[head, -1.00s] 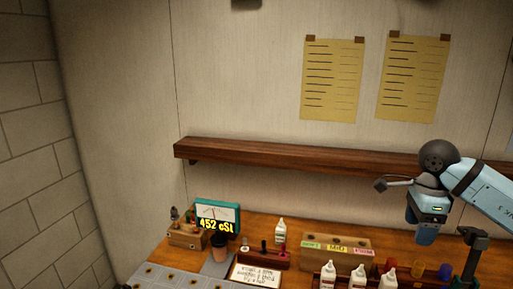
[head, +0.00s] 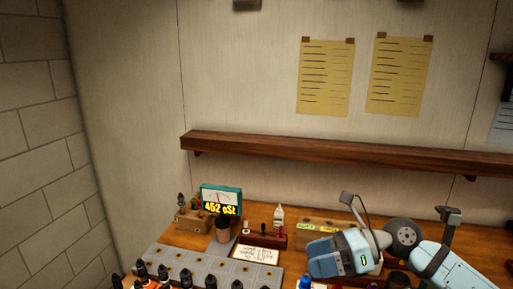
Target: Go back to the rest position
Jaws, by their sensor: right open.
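My right arm comes in from the lower right. Its light-blue wrist and gripper (head: 345,250) are over the right part of the wooden table (head: 170,237), with a thin rod rising beside them. The gripper is open. I see nothing held in it. It hides part of the table and the things behind it. My left gripper is not in view.
Black-capped bottles line the lower edge. A wooden shelf (head: 300,150) crosses the wall above.

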